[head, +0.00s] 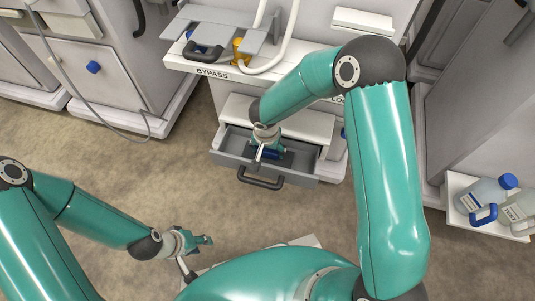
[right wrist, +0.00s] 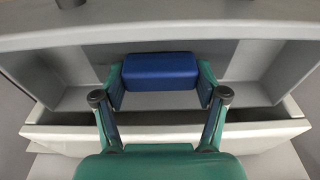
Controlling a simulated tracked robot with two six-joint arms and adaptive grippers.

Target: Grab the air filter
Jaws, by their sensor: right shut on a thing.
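A dark blue block, which I take for the air filter (right wrist: 160,72), sits between the fingers of my right gripper (right wrist: 161,82) in the right wrist view. The fingers touch its two ends, so the gripper is shut on it. The block is inside an open grey drawer (right wrist: 255,128), near its back wall. In the head view the right gripper (head: 266,153) reaches down into the drawer (head: 301,178), and only a little blue shows there. My left gripper (head: 204,241) hangs over the floor at the lower left, away from the drawer; its finger gap is not clear.
The drawer has a dark handle (head: 260,183) on its front. Above it is a ledge marked BYPASS (head: 212,73), with hoses and a yellow part (head: 239,52). Bottles with blue caps (head: 487,193) stand on a shelf at right. The brown floor (head: 130,180) at left is clear.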

